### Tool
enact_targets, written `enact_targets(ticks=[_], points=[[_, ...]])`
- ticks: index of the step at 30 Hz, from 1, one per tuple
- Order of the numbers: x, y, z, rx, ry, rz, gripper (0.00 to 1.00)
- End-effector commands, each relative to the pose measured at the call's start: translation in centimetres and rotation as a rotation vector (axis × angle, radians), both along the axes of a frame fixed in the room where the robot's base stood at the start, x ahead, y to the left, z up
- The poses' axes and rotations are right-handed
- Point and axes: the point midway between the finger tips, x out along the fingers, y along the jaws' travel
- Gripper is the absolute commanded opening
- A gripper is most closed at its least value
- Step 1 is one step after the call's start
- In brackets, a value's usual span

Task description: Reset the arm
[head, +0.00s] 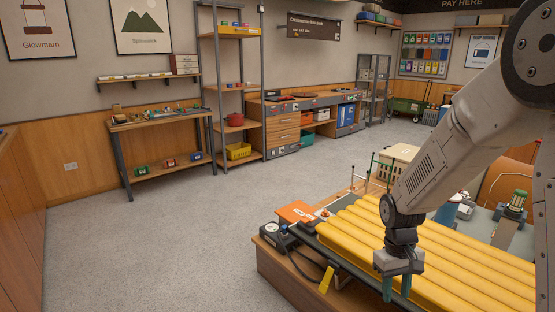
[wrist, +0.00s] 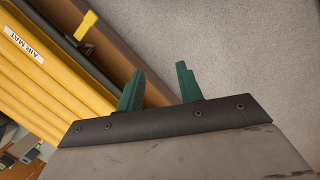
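My arm reaches in from the right of the head view and bends down at its elbow. My gripper (head: 397,287) hangs pointing down in front of the yellow air mat (head: 460,245), at the near edge of the display platform. In the wrist view the two green fingers of my gripper (wrist: 158,88) stand apart with nothing between them. The wrist view also shows the air mat's corner with its label at the left. I cannot tell the exact height of the fingertips above the platform.
The wooden platform (head: 290,278) carries the mat, a black pump box (head: 277,235), a yellow tag (head: 327,279), an orange packet (head: 297,212) and a green-topped lantern (head: 517,203). A workbench (head: 160,121) and shelving stand at the back. The grey floor (head: 150,245) at left is clear.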

Motion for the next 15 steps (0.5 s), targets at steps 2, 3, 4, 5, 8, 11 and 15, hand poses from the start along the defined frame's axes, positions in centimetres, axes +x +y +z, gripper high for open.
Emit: enact_targets(ticks=[2, 3, 4, 5, 8, 11, 15], points=[[-2.5, 0.3, 3.5, -0.006, 0.01, -0.044, 0.36], [-3.8, 0.4, 5.1, -0.009, 0.017, -0.068, 0.36], [-4.8, 0.5, 6.1, -0.01, 0.023, -0.083, 0.36], [-5.8, 0.6, 7.2, -0.012, 0.026, -0.099, 0.36], [-9.1, 1.0, 10.4, -0.014, 0.033, -0.144, 0.36], [-12.4, 1.4, 13.1, -0.014, 0.028, -0.18, 0.36], [-16.6, 1.8, 16.0, -0.006, -0.005, -0.21, 0.36]])
